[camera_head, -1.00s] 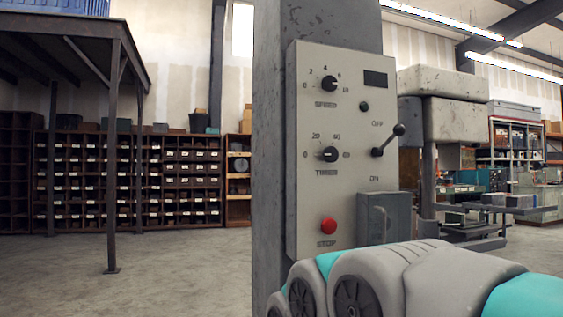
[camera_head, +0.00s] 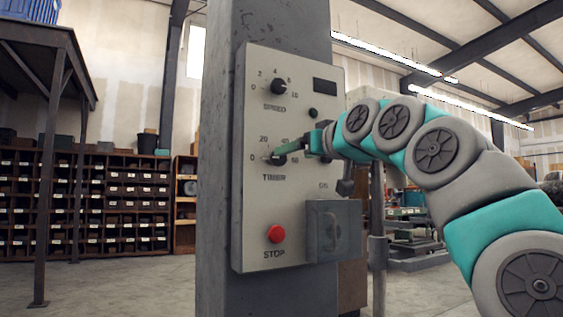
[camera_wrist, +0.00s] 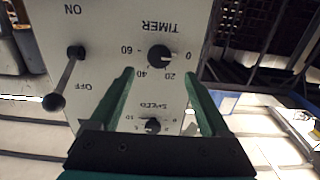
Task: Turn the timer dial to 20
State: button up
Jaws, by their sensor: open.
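The timer dial (camera_head: 277,160) is a round black knob on the grey control panel, partly hidden by my gripper in the head view. In the wrist view, upside down, the timer dial (camera_wrist: 160,56) shows in full, with 0, 20, 40 and 60 around it. A pale mark on it seems to face the 60 side, but it is small. My gripper (camera_wrist: 157,74) is open, its green fingers spread either side of the dial's line with nothing between them. In the head view my gripper (camera_head: 284,152) reaches in from the right, close to the dial; contact cannot be told.
The speed dial (camera_head: 278,86) is above the timer and the red stop button (camera_head: 276,234) below. A lever (camera_wrist: 66,80) with a black ball end points toward OFF. A grey box (camera_head: 333,230) juts from the panel's lower right. Shelves stand behind at left.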

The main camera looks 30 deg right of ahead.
aim_at(277, 158)
jog(key=w+p, duration=0.1)
jog(key=w, duration=0.6)
jog(key=shift+w, duration=0.3)
jog(key=shift+r, duration=0.1)
jog(key=shift+c, duration=0.4)
jog(key=shift+a, duration=0.1)
grip_shut()
